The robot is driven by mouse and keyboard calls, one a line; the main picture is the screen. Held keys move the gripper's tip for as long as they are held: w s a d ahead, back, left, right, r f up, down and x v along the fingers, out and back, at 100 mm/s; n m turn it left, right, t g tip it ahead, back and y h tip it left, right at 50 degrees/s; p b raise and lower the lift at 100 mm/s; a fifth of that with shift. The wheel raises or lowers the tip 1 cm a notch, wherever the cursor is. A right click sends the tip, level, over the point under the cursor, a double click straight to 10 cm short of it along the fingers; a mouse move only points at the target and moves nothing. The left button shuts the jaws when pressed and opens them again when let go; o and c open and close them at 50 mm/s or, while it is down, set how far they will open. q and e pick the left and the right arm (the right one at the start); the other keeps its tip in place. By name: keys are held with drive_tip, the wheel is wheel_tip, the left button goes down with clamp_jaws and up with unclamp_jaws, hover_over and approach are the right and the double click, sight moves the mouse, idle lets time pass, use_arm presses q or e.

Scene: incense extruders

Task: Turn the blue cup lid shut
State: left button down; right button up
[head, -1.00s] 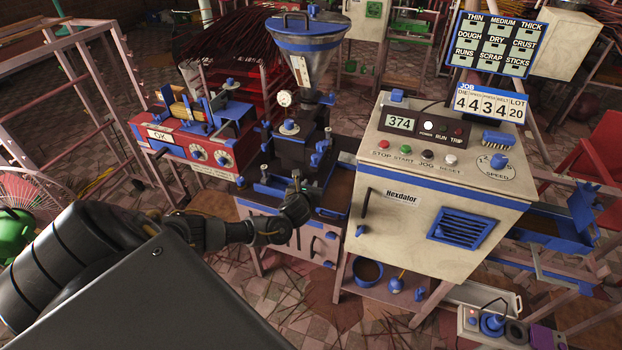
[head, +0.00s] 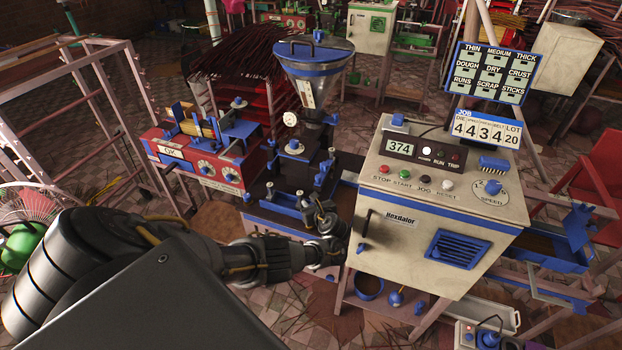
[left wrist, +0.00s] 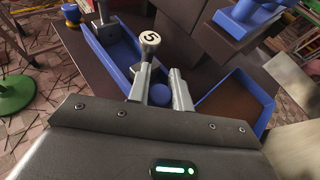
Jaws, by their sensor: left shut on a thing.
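My left gripper (head: 324,214) is at the front of the dark extruder (head: 291,178), just left of the white Hexdalor cabinet (head: 440,220). In the left wrist view its two fingers (left wrist: 160,86) stand a little apart, with a blue round part (left wrist: 159,95) between them. They are shut on it; I cannot tell for sure whether this is the cup lid. A pale knob marked 5 (left wrist: 150,38) stands just beyond the left finger. The cup itself is not clearly seen. My right gripper is not in view.
A blue-rimmed tray (left wrist: 256,92) lies right of the fingers, and a blue trough (left wrist: 109,55) to their left. The hopper (head: 312,58) rises above the extruder. A red box (head: 222,170) stands to the left. Tiled floor is open in front.

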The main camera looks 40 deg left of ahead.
use_arm(q)
drive_tip(key=shift+r, duration=0.1)
idle(0.4)
drive_tip(key=c, duration=1.3)
unclamp_jaws()
drive_tip(key=shift+a, duration=0.1)
drive_tip(key=shift+o, duration=0.2)
drive_tip(key=p+v, duration=0.4)
drive_tip(key=v, duration=0.6)
drive_tip(key=shift+w, duration=0.1)
drive_tip(key=shift+s+d, duration=0.2)
drive_tip(key=shift+d, duration=0.2)
